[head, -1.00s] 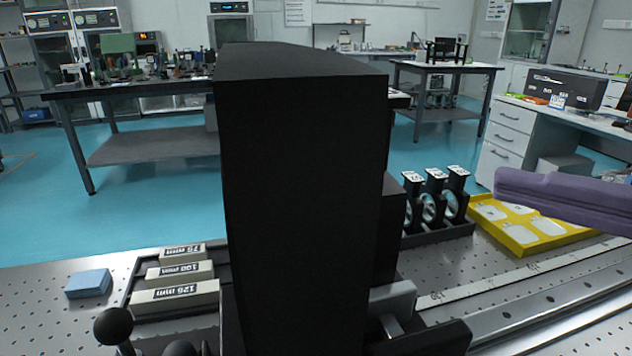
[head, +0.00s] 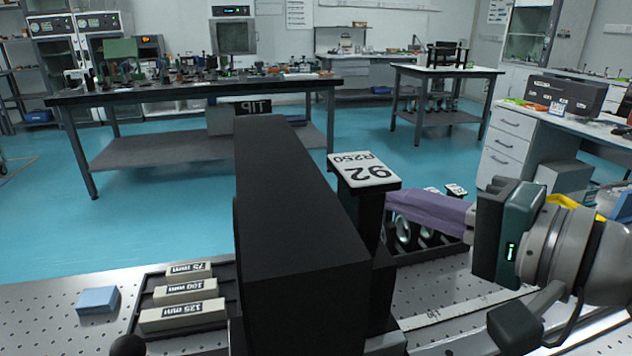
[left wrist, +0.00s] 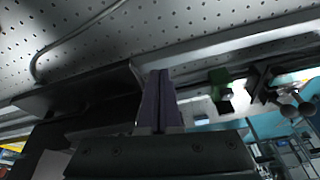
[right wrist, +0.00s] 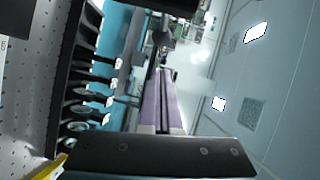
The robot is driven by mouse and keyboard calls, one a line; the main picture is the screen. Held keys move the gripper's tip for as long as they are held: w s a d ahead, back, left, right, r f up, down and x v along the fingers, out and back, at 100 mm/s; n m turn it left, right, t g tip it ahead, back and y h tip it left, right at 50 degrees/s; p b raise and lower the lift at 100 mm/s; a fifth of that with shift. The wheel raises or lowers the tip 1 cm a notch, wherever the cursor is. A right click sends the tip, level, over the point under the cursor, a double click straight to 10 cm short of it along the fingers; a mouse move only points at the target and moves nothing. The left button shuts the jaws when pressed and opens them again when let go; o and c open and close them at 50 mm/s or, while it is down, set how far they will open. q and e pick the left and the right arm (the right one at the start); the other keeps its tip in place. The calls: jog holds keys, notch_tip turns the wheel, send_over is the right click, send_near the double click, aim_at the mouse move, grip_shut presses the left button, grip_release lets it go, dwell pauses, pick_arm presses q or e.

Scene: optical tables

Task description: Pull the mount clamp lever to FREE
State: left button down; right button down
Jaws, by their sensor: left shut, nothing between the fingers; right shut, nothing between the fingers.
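My right gripper (head: 392,207) is shut and empty; its purple fingers point left, close to a black mount (head: 368,212) with a white label (head: 364,170) reading 92 R250. I cannot tell whether they touch it. The right wrist view shows its closed fingers (right wrist: 163,72). My left gripper (left wrist: 158,75) is shut and empty below a perforated board, seen only in the left wrist view. A grey bar (head: 385,343) shows low beside the black block. A black ball knob (head: 128,346) is at the bottom left. I cannot tell which part is the clamp lever; no FREE marking is readable.
A tall black block (head: 300,230) hides the middle of the bench. A tray (head: 143,300) of labelled spacers and a blue block (head: 97,300) lie left. Perforated bench (head: 40,325) is bare at far left.

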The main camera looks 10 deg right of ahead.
jog(key=shift+w+a+f, duration=0.15)
jog(key=shift+a+f, duration=0.05)
jog(key=shift+a, duration=0.55)
jog(key=shift+w+a+f, duration=0.15)
jog(key=shift+a, duration=0.55)
